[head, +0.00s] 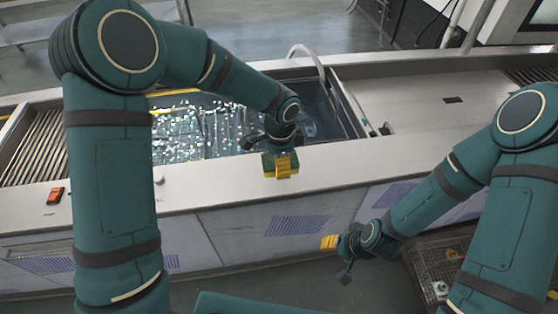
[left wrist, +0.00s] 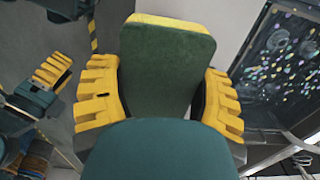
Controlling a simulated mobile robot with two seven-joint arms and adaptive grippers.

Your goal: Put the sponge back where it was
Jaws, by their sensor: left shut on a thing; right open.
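The sponge (left wrist: 167,65), a green block with a yellow layer, sits between the two yellow-padded fingers of my left gripper (left wrist: 160,102) in the left wrist view. My left gripper is shut on it. In the head view my left gripper (head: 282,160) holds the sponge (head: 267,164) over the front rim of the counter, largely hidden by the yellow finger. I cannot tell whether the sponge touches the rim. My right gripper (head: 336,258) is open and empty, in front of the counter and below its top; it also shows in the left wrist view (left wrist: 45,84).
The tank (head: 205,132) with glittering water lies behind the rim. A curved pipe (head: 307,50) rises at its back. A slatted grille (head: 45,150) and an orange switch (head: 55,196) are at left. The right counter top (head: 420,125) is mostly clear. A crate (head: 425,262) stands lower right.

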